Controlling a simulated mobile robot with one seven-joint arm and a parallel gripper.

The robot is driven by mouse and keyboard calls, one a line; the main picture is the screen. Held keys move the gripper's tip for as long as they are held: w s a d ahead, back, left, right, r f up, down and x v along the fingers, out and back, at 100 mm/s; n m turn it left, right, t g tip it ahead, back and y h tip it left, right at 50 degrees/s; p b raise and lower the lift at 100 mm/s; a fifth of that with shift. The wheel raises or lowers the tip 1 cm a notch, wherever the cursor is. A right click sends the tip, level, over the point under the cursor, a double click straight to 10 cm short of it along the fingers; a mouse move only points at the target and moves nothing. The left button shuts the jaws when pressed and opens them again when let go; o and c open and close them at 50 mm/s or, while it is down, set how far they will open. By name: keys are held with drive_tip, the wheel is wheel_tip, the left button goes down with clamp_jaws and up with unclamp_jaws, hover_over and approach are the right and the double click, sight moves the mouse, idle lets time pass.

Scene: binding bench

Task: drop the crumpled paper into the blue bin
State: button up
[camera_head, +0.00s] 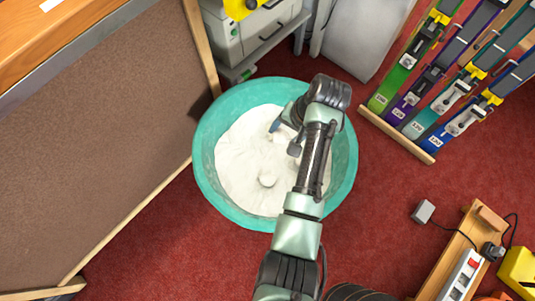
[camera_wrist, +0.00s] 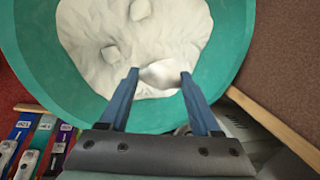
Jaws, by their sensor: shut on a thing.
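The bin (camera_head: 205,165) is a round teal-blue tub on the red floor, with white crumpled-looking material filling its inside. Its teal wall also shows in the wrist view (camera_wrist: 80,92). My gripper (camera_wrist: 159,74) has blue fingers, set apart on either side of a small pale crumpled paper (camera_wrist: 160,75), and is shut on it. In the head view my gripper (camera_head: 284,130) is over the bin's inside, within the rim. There the paper is hard to make out against the white. Its height above the white material cannot be told.
White lumps lie in the bin, one at its lower middle (camera_head: 267,179). A brown board (camera_head: 110,130) with a wooden edge stands close on the left. A grey machine (camera_head: 255,35) is behind, a rack of coloured strips (camera_head: 425,80) at right, a power strip (camera_head: 462,272) lower right.

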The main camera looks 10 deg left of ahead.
drive_tip(key=f+b, duration=0.1)
drive_tip(key=w+f+b, duration=0.1)
drive_tip(key=f, duration=0.1)
drive_tip(key=shift+f, duration=0.25)
wheel_tip(320, 180, down, 6)
drive_tip(key=b, duration=0.7)
drive_tip(key=shift+r, duration=0.2)
drive_tip(key=o, duration=1.4)
drive_tip(key=p+v, duration=0.5)
drive_tip(key=v, duration=0.8)
drive_tip(key=shift+p, duration=0.3)
